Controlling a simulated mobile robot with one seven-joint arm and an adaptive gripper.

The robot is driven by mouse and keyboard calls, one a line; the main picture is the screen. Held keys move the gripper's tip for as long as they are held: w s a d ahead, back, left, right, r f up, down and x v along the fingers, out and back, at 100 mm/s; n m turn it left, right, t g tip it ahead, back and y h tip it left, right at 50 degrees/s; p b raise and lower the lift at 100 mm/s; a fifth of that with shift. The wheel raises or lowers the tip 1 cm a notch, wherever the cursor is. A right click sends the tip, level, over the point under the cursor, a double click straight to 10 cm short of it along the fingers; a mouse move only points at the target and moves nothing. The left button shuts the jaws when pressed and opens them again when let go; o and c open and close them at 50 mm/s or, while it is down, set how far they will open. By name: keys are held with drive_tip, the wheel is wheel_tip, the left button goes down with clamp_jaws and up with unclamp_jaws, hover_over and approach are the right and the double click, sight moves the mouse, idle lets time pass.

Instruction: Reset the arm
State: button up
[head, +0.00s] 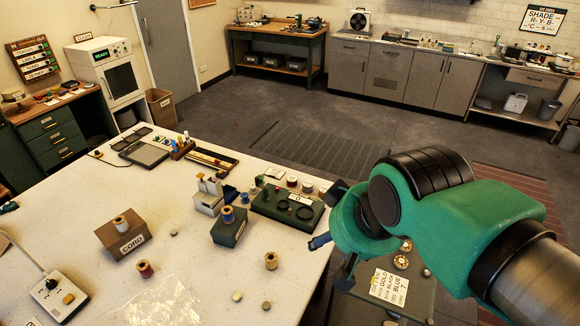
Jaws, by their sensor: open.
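My arm (430,180), green with black bands, reaches in from the right side of the head view. My gripper (338,234) is at its left end, beside the right edge of the white table. Its dark fingers stand apart, one toward the top and one toward the bottom. A small blue piece (319,242) shows between them in the picture; I cannot tell whether it belongs to the gripper or lies behind it. A dark green stand (410,272) with a lettered card is beneath the arm, partly hidden by it.
Open floor (240,118) lies beyond.

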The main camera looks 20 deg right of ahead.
wheel_tip(320, 180, down, 8)
drive_tip(key=b, duration=0.7)
drive_tip(key=shift+r, duration=0.25)
